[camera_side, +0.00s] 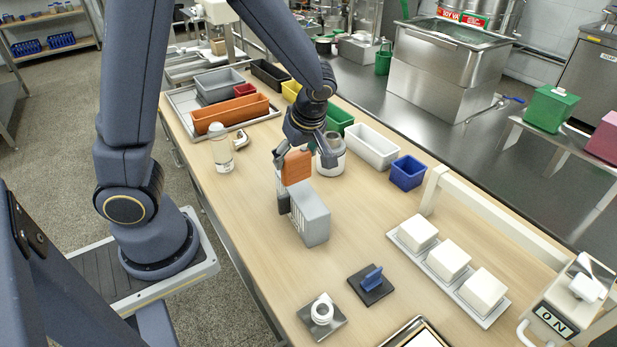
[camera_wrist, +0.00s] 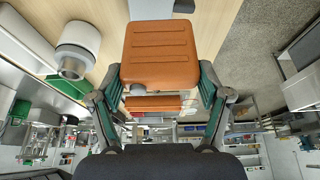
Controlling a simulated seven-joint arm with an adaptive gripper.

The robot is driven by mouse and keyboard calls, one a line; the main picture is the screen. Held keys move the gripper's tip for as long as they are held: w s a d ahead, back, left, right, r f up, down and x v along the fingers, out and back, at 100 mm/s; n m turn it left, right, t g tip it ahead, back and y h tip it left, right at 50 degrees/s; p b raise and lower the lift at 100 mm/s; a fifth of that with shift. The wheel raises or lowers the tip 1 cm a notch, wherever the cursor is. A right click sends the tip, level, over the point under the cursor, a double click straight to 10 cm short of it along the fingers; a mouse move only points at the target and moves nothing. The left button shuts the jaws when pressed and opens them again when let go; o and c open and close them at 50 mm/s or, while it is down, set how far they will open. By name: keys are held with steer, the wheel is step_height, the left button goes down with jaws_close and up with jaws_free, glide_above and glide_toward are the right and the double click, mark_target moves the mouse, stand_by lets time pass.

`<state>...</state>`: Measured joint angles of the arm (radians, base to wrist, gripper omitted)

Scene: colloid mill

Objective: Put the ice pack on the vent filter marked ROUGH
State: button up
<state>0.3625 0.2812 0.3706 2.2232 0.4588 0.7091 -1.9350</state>
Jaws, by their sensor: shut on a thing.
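My gripper (camera_side: 300,152) is shut on an orange ribbed pack (camera_side: 296,168), which looks like the ice pack, and holds it above the table. In the wrist view the pack (camera_wrist: 160,55) sits between the two green-lined fingers, its broad ribbed face in sight. In the side view, a grey box (camera_side: 311,217) with a striped label and a dark part at its left stands just below the pack. I cannot tell if they touch. No ROUGH marking is legible, so I cannot tell which thing is the vent filter marked so.
A white and grey jar (camera_side: 329,160) stands close behind my gripper, and a clear bottle (camera_side: 221,152) to its left. Bins, including a white one (camera_side: 371,147), line the back. Three white blocks (camera_side: 448,260) stand on a plate at right. Small fittings (camera_side: 322,310) lie at the front.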

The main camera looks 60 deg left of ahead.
mark_target(296, 166)
steer(key=shift+f, duration=1.6)
steer(key=shift+f, duration=0.15)
steer(key=o, duration=1.2)
steer(key=v, duration=1.2)
steer(key=shift+s+d+r+m+t+h, duration=0.45)
steer(key=shift+s+r+m+t+h, duration=0.4)
steer(key=shift+s+r+m, duration=1.45)
steer(key=shift+s+d+r+m+t+h, duration=0.35)
steer(key=shift+s+m+t+h, duration=0.85)
steer(key=shift+m, duration=2.5)
steer(key=shift+s+d+r+m+t+h, duration=0.25)
steer(key=shift+s+d+r+m+t, duration=0.7)
steer(key=shift+s+m, duration=1.65)
